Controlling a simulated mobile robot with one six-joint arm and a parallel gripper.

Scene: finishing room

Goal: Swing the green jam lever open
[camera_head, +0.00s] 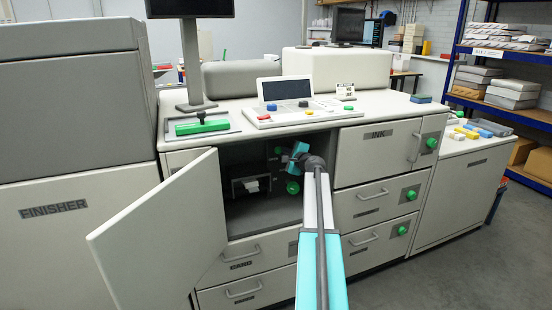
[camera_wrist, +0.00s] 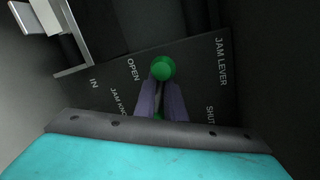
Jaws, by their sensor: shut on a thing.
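The green jam lever's ball (camera_wrist: 162,68) shows in the wrist view, just past my fingertips and beside the word OPEN on the dark panel. My gripper (camera_wrist: 160,86) is shut on the lever, its two fingers close together below the ball. The lever's shaft is mostly hidden by the fingers. A bit of green also shows low between the fingers; I cannot tell what it belongs to. In the head view my gripper (camera_head: 283,153) is inside the open compartment, and the lever's green end (camera_head: 278,150) shows small at its tip.
The panel (camera_wrist: 190,70) reads JAM LEVER, OPEN, SHUT and JAM KNOB. A green knob (camera_head: 293,187) sits lower in the compartment, right of a unit with a white piece (camera_head: 251,185). The cabinet door (camera_head: 165,240) stands open on the left. The INK door (camera_head: 375,155) is shut on the right.

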